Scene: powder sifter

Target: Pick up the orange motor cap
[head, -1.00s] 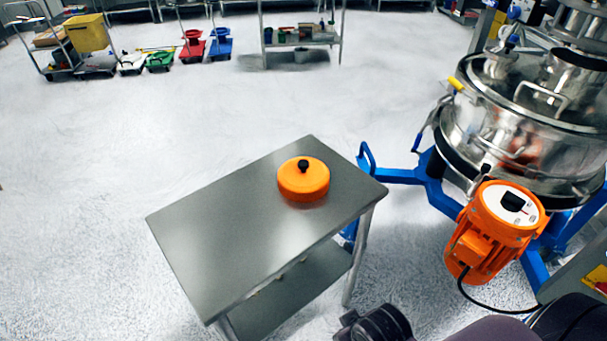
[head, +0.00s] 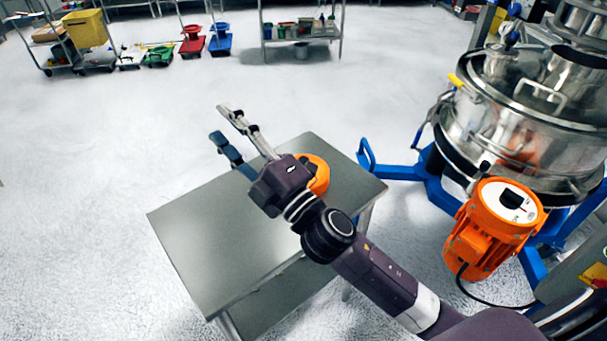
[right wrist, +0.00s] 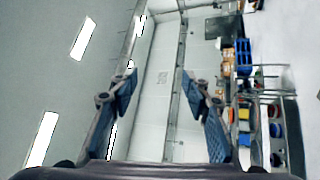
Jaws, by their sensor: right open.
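The orange motor cap (head: 319,174) sits on the steel table (head: 205,235), towards its back right side. My right gripper (head: 222,121) reaches in from the lower right and hides most of the cap; only the cap's right part shows, and its black knob is hidden. The gripper is open and empty, its fingers pointing up and left past the cap. In the right wrist view the two fingers (right wrist: 158,90) stand apart with nothing between them, and the cap does not show there. My left gripper is not in view.
A steel sifter (head: 530,125) on a blue frame (head: 435,185) stands at the right, with an orange motor (head: 490,235) beside the table. The table's left half is bare. Carts (head: 75,45) and a shelf (head: 300,35) stand at the back across open floor.

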